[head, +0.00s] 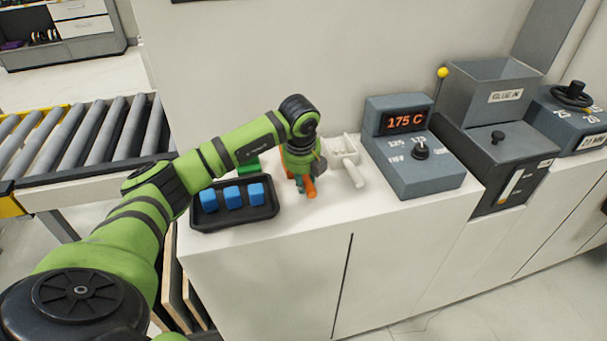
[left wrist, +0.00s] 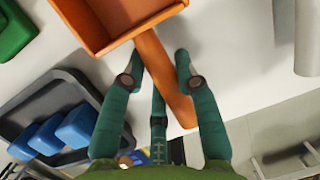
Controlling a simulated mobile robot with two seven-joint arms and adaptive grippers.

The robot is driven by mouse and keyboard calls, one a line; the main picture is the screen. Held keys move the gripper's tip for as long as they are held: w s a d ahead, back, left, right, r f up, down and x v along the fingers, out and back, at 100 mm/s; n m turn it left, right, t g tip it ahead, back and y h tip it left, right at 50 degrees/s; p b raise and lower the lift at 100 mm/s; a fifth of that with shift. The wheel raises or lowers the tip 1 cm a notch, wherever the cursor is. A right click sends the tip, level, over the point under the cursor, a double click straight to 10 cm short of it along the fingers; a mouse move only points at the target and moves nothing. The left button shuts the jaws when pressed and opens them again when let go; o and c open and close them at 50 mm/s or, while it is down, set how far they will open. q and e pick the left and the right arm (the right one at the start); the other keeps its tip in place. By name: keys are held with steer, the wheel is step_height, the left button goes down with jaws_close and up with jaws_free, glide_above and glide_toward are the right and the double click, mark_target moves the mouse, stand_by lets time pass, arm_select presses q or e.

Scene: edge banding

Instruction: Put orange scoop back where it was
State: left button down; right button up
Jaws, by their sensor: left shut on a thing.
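The orange scoop (left wrist: 118,22) shows in the left wrist view, with its open box at the top and its handle (left wrist: 165,80) running down between my fingers. In the head view its orange handle end (head: 309,187) shows just below my left gripper (head: 301,180), and the rest is mostly hidden behind the gripper. My left gripper (left wrist: 155,85) is shut on the handle, over the white counter. I cannot tell whether the scoop rests on the counter. My right gripper is not in view.
A black tray (head: 235,221) with blue blocks lies left of the scoop, with a green object (head: 248,166) behind it. A white scoop (head: 347,160) lies close on the right. Farther right stand a 175 C control box (head: 412,160) and a glue hopper (head: 490,95).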

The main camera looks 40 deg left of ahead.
arm_select(q)
steer(key=shift+f, duration=0.15)
steer(key=c, duration=0.9)
jaws_free()
steer(key=shift+r, duration=0.6)
steer(key=b+v, duration=0.2)
steer(key=v, duration=0.9)
steer(key=shift+s+d+b, duration=0.1)
steer(key=shift+s+b, duration=0.05)
steer(key=shift+b, duration=0.25)
